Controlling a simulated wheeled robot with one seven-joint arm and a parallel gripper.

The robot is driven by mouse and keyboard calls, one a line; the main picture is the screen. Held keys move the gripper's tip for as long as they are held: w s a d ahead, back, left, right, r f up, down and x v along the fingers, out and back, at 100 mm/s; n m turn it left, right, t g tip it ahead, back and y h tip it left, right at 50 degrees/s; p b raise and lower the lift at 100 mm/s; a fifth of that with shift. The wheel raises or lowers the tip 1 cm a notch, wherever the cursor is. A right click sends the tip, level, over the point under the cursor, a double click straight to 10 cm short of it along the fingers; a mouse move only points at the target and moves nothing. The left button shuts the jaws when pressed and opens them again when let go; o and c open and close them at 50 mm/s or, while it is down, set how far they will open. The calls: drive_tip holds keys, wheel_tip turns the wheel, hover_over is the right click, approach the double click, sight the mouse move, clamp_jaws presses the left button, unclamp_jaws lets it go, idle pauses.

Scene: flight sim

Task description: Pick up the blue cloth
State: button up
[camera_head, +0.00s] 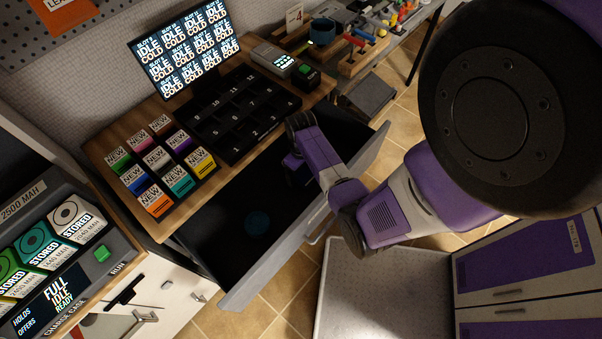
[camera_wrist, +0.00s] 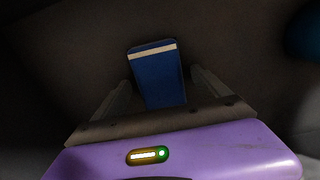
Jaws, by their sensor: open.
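The blue cloth (camera_wrist: 160,72) shows in the wrist view as a flat, dark blue rectangle with a cream stripe near its far end. It lies on a dark surface. My gripper (camera_wrist: 160,88) is open, with one finger at each side of the cloth's near part. I cannot tell whether the fingers touch it. In the head view my gripper (camera_head: 295,168) reaches down into the open drawer (camera_head: 230,295). Its fingers are hidden there, and I cannot make out the cloth in that view.
A dim, round bluish thing (camera_head: 257,222) lies in the drawer's front part; a blue shape (camera_wrist: 305,36) shows at the wrist view's upper right. The wooden worktop (camera_head: 95,150) with several coloured boxes and a black slotted tray (camera_head: 225,125) stands over the drawer's back.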

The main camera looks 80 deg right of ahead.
sight(301, 172)
drive_tip(key=shift+c, duration=0.4)
drive_tip(key=c, duration=1.4)
drive_tip(key=shift+o, duration=0.2)
drive_tip(key=shift+r, duration=0.4)
wheel_tip(301, 172, up, 11)
drive_tip(key=w+a+b, duration=0.1)
drive_tip(key=w+a, duration=0.3)
drive_tip(key=a, duration=0.4)
drive_tip(key=w+a+b, duration=0.1)
drive_tip(key=w+a, duration=0.2)
drive_tip(key=a, duration=0.5)
drive_tip(key=shift+w+a, duration=0.15)
drive_tip(key=shift+w, duration=0.25)
